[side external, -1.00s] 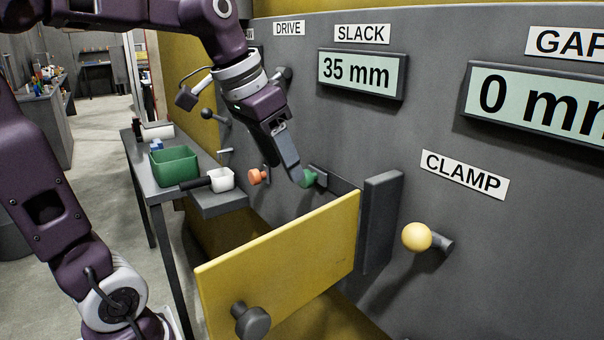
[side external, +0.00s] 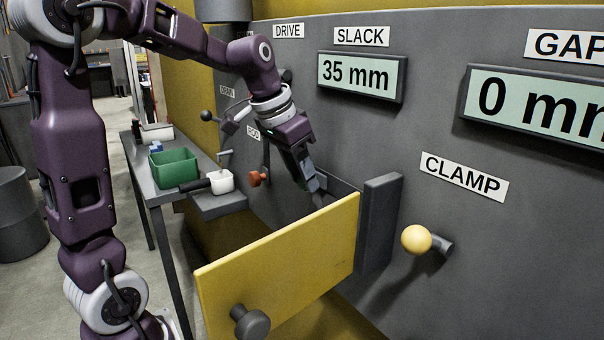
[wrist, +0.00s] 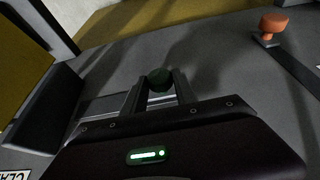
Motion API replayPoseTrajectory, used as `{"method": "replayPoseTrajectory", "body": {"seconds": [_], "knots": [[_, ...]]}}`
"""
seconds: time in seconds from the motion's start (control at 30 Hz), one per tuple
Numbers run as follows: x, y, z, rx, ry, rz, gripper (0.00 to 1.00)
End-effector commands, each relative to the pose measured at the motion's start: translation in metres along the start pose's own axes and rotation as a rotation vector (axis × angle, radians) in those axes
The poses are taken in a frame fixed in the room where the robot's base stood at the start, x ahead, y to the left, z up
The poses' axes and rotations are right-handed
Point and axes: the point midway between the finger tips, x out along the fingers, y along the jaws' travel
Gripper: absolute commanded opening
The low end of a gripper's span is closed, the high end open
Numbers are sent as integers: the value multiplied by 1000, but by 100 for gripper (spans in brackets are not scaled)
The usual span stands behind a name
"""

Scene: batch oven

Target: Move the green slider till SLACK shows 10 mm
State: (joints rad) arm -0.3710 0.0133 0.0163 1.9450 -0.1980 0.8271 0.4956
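The green slider's knob (wrist: 159,79) shows between my fingertips in the wrist view, with one finger on each side of it. I cannot tell whether the fingers press on it. In the side view my gripper (side external: 312,186) is at the wall beside the slider's slot, and the fingers hide the green knob. The SLACK display (side external: 358,76) under its label (side external: 361,36) reads 35 mm.
An orange knob (side external: 258,178) is left of my gripper. A yellow panel (side external: 285,260) with a dark knob stands in front of the slot, beside a dark upright block (side external: 380,222). The CLAMP knob (side external: 416,239) is to the right. A green bin (side external: 174,168) stands on the side table.

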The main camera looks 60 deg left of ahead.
Motion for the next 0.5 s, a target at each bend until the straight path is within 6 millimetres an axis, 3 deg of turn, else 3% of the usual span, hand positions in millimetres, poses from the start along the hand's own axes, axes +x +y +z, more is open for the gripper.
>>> {"method": "replayPoseTrajectory", "body": {"seconds": [0.03, 0.13, 0.5], "knots": [[0, 0, 0, 0, 0, 0, 19], [0, 0, 0, 0, 0, 0, 0], [0, 0, 0, 0, 0, 0, 0]]}}
